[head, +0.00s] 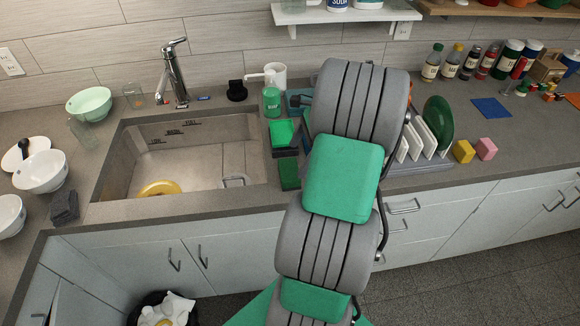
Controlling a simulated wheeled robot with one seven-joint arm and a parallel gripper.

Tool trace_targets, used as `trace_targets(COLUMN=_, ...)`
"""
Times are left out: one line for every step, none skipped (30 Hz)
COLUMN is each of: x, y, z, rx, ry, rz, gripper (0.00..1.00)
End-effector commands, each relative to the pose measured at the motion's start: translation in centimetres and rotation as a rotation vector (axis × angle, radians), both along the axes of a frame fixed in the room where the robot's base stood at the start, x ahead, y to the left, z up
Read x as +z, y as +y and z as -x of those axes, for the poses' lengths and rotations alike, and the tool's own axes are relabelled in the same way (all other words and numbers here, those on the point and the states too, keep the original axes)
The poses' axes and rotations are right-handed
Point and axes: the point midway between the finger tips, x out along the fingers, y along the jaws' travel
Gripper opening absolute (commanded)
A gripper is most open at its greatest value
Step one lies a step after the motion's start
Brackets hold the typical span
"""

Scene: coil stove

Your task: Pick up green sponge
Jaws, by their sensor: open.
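The green sponge (289,175) looks like a dark green, flat block on the counter, just right of the sink's right edge. My gripper (286,154), with a bright green top and dark lower parts, appears just beyond the sponge in the picture. It is open, with nothing visibly held. My grey and green arm covers the counter to the right of the sponge and hides part of the wrist. The gap between the gripper and the sponge is hard to judge from this view.
The sink (205,180) lies left of the sponge and holds a yellow item. A dish rack (428,160) with plates is right of my arm.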

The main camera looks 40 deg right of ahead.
Motion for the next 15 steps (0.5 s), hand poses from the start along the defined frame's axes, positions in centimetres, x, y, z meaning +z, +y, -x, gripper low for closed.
trace_targets(x=-0.8, y=0.2, z=-0.1, rx=-0.005, ry=0.002, rz=-0.006, gripper=1.0)
trace_targets(x=-1.2, y=0.4, z=-0.2, rx=-0.003, ry=0.003, rz=-0.006, gripper=1.0)
trace_targets(x=-1.8, y=0.7, z=-0.3, rx=-0.003, ry=0.003, rz=-0.006, gripper=1.0)
trace_targets(x=-2.1, y=0.8, z=-0.4, rx=-0.003, ry=0.002, rz=-0.005, gripper=1.0)
trace_targets(x=-2.4, y=1.0, z=-0.4, rx=-0.003, ry=0.003, rz=-0.004, gripper=1.0)
trace_targets(x=-2.9, y=1.2, z=-0.5, rx=-0.003, ry=0.003, rz=-0.004, gripper=1.0)
trace_targets(x=-3.3, y=1.4, z=-0.6, rx=-0.003, ry=0.003, rz=-0.004, gripper=1.0)
trace_targets(x=-3.8, y=1.6, z=-0.7, rx=-0.004, ry=0.004, rz=-0.005, gripper=1.0)
trace_targets(x=-4.5, y=1.9, z=-0.8, rx=-0.003, ry=0.004, rz=-0.005, gripper=1.0)
trace_targets(x=-5.1, y=2.1, z=-0.9, rx=-0.004, ry=0.005, rz=-0.005, gripper=1.0)
trace_targets(x=-5.6, y=2.3, z=-1.0, rx=-0.003, ry=0.004, rz=-0.005, gripper=1.0)
trace_targets(x=-6.1, y=2.4, z=-1.1, rx=-0.003, ry=0.003, rz=-0.004, gripper=1.0)
trace_targets(x=-6.4, y=2.4, z=-1.2, rx=-0.004, ry=0.002, rz=-0.002, gripper=1.0)
trace_targets(x=-6.6, y=2.5, z=-1.3, rx=-0.005, ry=0.002, rz=-0.001, gripper=1.0)
trace_targets(x=-6.7, y=2.5, z=-1.3, rx=-0.005, ry=0.002, rz=0.0, gripper=1.0)
